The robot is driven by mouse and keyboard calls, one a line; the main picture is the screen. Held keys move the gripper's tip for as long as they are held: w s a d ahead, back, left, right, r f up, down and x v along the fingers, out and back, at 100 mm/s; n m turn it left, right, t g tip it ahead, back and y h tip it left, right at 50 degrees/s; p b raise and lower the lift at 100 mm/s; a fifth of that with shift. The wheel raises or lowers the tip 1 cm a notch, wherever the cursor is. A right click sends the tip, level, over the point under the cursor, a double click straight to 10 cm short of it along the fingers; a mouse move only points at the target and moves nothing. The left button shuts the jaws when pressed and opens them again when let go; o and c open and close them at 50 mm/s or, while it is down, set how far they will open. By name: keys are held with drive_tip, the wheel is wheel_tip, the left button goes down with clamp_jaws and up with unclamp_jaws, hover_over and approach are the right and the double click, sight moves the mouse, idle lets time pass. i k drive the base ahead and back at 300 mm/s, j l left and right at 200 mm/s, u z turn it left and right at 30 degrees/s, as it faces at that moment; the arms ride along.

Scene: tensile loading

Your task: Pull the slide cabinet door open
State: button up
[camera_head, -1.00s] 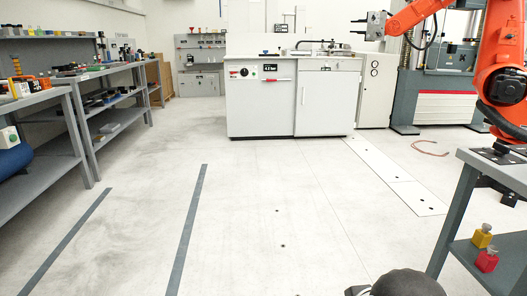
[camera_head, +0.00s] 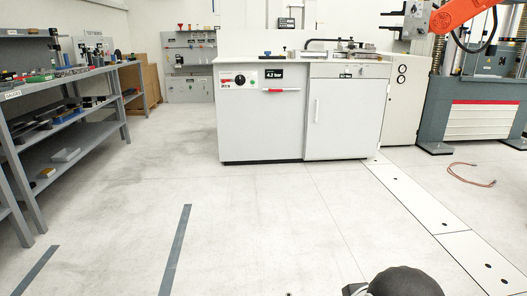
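A white cabinet (camera_head: 262,130) stands ahead, a little right of centre. Its right front is a door (camera_head: 345,120) with a pale vertical handle (camera_head: 317,110) near the left edge; the door looks shut. The left front is a flat panel with a red horizontal handle (camera_head: 281,90), a black knob (camera_head: 240,79) and a "4.2 bar" display (camera_head: 274,73). Which front the task calls the slide cabinet door, I cannot tell for sure. My gripper is not in view. A dark rounded part that looks like mine shows at the bottom edge, well short of the cabinet.
Open pale floor lies before the cabinet, with dark stripes (camera_head: 178,250) at left. Shelving (camera_head: 75,130) lines the left side. An orange robot arm (camera_head: 457,14) and a testing machine (camera_head: 470,120) stand at right. A reddish cable (camera_head: 470,176) lies on the floor.

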sight(345, 116)
drive_tip(key=i, duration=3.3)
drive_tip(key=i+j+z, duration=0.1)
drive_tip(key=i, duration=1.6)
